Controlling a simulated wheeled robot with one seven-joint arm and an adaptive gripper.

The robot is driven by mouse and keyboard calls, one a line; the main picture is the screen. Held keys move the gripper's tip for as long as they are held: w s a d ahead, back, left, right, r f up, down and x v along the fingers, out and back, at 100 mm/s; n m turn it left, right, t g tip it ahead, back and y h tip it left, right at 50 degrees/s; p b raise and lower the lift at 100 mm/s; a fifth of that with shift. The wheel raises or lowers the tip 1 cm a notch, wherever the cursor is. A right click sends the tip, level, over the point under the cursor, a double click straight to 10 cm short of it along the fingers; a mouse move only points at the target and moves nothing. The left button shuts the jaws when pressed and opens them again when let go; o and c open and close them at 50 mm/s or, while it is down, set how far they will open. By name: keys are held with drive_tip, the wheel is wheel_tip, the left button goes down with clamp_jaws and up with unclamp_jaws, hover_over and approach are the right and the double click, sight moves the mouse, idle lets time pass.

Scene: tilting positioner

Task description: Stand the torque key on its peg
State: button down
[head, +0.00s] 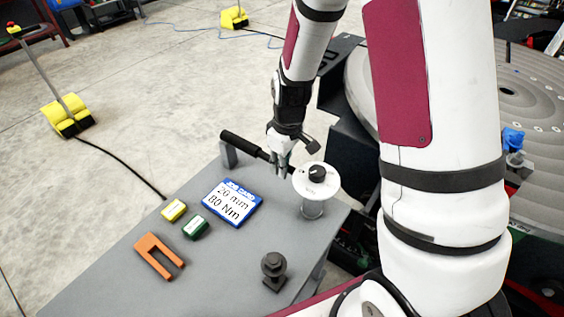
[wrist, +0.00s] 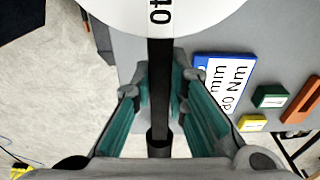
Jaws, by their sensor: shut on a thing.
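The torque key has a black handle (head: 241,144) and a white round dial head (head: 317,180) with a black knob on top. My gripper (head: 279,160) is shut on the key's shaft between handle and head. In the wrist view the fingers (wrist: 160,95) lie on both sides of the black shaft (wrist: 159,75), and part of the white head (wrist: 195,12) shows beyond them. A grey cylinder (head: 312,209) is under the head; I cannot tell whether it is the key's socket or a stand. A dark flanged peg-like piece (head: 274,270) stands at the table's near side.
The grey table (head: 110,285) bears a blue-edged card (head: 231,203), yellow block (head: 174,210), green block (head: 195,227) and orange fork (head: 160,257). A grey upright post (head: 229,156) stands by the handle. The positioner's round plate (head: 525,85) is at the right.

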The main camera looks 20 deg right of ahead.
drive_tip(key=c, duration=1.5)
unclamp_jaws()
drive_tip(key=o, duration=0.5)
drive_tip(key=shift+c, duration=0.2)
drive_tip(key=shift+s+d+r+p, duration=0.1)
drive_tip(key=shift+r+p, duration=0.65)
drive_tip(key=shift+r, duration=1.05)
drive_tip(key=shift+s+r+p, duration=0.1)
drive_tip(key=shift+r+p, duration=0.65)
drive_tip(key=shift+r, duration=1)
drive_tip(key=shift+w, duration=0.1)
